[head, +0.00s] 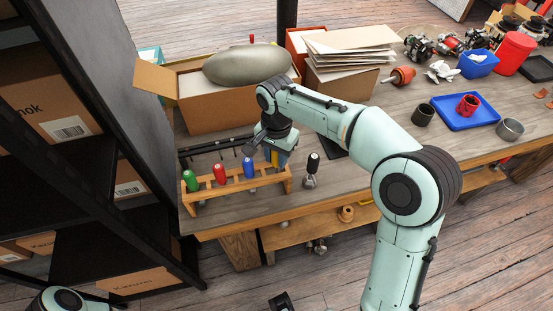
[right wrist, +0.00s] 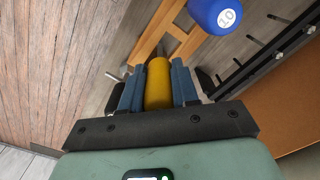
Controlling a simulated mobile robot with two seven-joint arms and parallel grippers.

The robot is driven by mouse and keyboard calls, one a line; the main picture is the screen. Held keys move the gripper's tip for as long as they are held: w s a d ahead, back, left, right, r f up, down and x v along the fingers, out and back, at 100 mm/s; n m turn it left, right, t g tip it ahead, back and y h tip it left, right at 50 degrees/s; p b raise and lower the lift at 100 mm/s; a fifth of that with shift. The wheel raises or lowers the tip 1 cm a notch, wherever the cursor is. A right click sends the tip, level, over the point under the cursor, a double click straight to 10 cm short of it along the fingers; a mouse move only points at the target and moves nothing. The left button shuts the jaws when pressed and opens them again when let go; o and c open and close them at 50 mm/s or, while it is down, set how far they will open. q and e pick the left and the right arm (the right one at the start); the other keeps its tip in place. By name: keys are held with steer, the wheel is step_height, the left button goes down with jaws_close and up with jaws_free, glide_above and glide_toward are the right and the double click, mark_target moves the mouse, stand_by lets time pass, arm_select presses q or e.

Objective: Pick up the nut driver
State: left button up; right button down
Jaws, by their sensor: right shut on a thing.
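A nut driver with a yellow handle (right wrist: 158,84) is between the two blue fingers of my right gripper (right wrist: 158,88), which is shut on it. In the head view my right gripper (head: 273,157) is at the right end of the wooden rack (head: 235,190), and only a little yellow shows between the fingers. The driver's shaft is hidden, so I cannot tell whether it is seated in the rack. Green (head: 190,181), red (head: 220,174) and blue (head: 249,168) handles stand upright in the rack to the left. The blue handle (right wrist: 216,14), marked 20, also shows in the right wrist view.
A black-handled tool (head: 313,163) stands just right of the rack. Behind are a dark rail with pegs (head: 215,146) and an open cardboard box (head: 205,115). A blue tray (head: 478,121) lies at the right. Black shelving (head: 125,150) closes the left side.

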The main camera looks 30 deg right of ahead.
arm_select(q)
steer(key=r+p, duration=0.1)
steer(key=w+r+p, duration=0.1)
steer(key=r, duration=0.1)
steer(key=w+r+p, duration=0.1)
steer(key=p, duration=0.1)
steer(key=shift+r, duration=0.4)
arm_select(e)
step_height(320, 180, up, 18)
steer(key=shift+f, duration=0.2)
arm_select(q)
steer(key=shift+s, duration=0.1)
